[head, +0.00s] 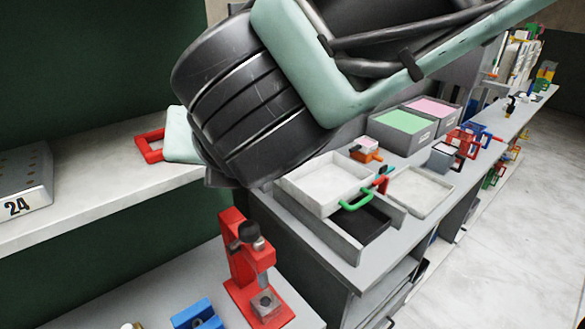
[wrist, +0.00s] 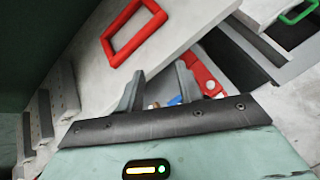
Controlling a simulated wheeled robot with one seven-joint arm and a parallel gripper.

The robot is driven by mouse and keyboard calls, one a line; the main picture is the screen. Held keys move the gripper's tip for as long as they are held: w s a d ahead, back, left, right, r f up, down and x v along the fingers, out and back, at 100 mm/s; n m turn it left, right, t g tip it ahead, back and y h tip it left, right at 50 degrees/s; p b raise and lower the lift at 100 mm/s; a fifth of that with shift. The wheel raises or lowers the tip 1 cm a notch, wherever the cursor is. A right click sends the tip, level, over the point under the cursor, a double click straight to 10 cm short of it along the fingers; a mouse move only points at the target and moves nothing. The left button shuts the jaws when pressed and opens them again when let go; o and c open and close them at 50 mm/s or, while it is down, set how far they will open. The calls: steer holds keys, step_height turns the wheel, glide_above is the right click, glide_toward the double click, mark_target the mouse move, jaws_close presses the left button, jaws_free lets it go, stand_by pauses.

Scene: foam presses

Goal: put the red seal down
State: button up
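The red seal, a flat red square ring (head: 151,157), lies on the pale shelf at the left in the head view. It also shows at the top of the wrist view (wrist: 142,41), flat on the shelf and apart from my fingers. My gripper (wrist: 160,84) has its two grey fingers spread with a gap between them and nothing held. In the head view, part of its pale green body shows just right of the seal, and the fingers are hidden.
The shelf (head: 100,200) also bears a grey block marked 24 (head: 25,192). Below stand a red press (head: 240,262) and a blue object (head: 195,315). To the right, a grey counter holds a white tray (head: 300,190) and bins with green and pink foam (head: 405,122).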

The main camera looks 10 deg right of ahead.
steer(key=s+d+f+m+g+h, duration=0.2)
steer(key=s+d+f+m+g, duration=0.15)
steer(key=d+m, duration=0.4)
steer(key=s+d+f+m+g+h, duration=0.2)
steer(key=d+f+m, duration=0.3)
steer(key=d+m, duration=0.25)
steer(key=s+d+f+m+g, duration=0.2)
steer(key=s+m, duration=0.2)
steer(key=m, duration=0.2)
steer(key=s+d+f+m+g, duration=0.1)
steer(key=s+f+m+g, duration=0.1)
steer(key=s+m, duration=0.2)
steer(key=m, duration=0.3)
steer(key=shift+s+d+m+y, duration=0.3)
steer(key=shift+s+d+y, duration=0.05)
steer(key=shift+d+y, duration=0.05)
steer(key=shift+f+g, duration=0.1)
steer(key=shift+g, duration=0.15)
step_height(320, 180, down, 7)
steer(key=b, duration=0.7)
steer(key=shift+f, duration=0.15)
